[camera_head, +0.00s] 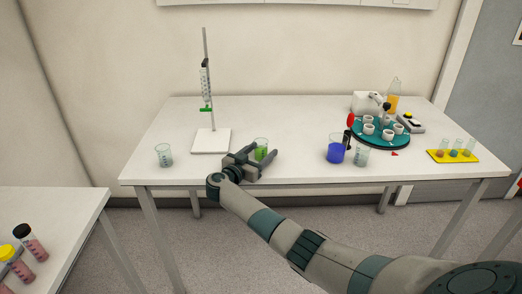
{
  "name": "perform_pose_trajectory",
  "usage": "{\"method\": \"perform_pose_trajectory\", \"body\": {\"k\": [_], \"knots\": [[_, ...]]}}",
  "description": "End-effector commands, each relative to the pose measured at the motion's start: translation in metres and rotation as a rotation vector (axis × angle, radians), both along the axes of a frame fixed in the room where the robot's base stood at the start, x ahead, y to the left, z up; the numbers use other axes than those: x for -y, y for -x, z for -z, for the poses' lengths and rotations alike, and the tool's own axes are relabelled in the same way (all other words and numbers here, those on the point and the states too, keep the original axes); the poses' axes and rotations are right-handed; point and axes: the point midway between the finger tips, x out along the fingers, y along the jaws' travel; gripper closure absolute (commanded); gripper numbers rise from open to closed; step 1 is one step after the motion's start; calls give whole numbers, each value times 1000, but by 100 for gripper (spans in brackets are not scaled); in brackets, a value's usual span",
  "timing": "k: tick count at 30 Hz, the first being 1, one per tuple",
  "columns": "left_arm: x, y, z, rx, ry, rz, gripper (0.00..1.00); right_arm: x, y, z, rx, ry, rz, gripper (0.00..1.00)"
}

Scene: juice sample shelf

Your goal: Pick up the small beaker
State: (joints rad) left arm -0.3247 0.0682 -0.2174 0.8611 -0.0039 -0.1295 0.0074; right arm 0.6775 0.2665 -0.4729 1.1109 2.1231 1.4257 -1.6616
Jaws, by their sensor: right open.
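A small clear beaker with green liquid (261,147) stands upright on the white table, left of its middle. My right gripper (262,155) is open right at this beaker, its fingers reaching toward it and hiding its lower part. I cannot tell whether they touch the glass. Other beakers stand on the same table: an empty-looking clear one (164,155) at the left, a larger one with blue liquid (336,150) right of the middle, and another clear one (361,157) close beside the blue one. My left gripper is out of view.
A burette stand (211,141) rises behind and left of my right gripper. A teal round tray (362,137) with white cups, an orange bottle (393,104) and a yellow tube rack (438,157) occupy the right. A second table (60,205) is at lower left.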

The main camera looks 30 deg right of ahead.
Motion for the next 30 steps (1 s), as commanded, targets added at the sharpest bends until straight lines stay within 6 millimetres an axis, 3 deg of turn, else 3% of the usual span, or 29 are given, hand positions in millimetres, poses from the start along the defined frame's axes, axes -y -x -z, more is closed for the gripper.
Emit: {"method": "perform_pose_trajectory", "body": {"k": [6,12,23,30], "knots": [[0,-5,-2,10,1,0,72,0,0,0,0,0,0,40],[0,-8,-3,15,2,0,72,0,0,0,0,0,0,86],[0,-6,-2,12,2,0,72,-1,0,-3,1,0,-1,86],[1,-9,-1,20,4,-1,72,0,0,-21,4,-1,-1,86]]}}
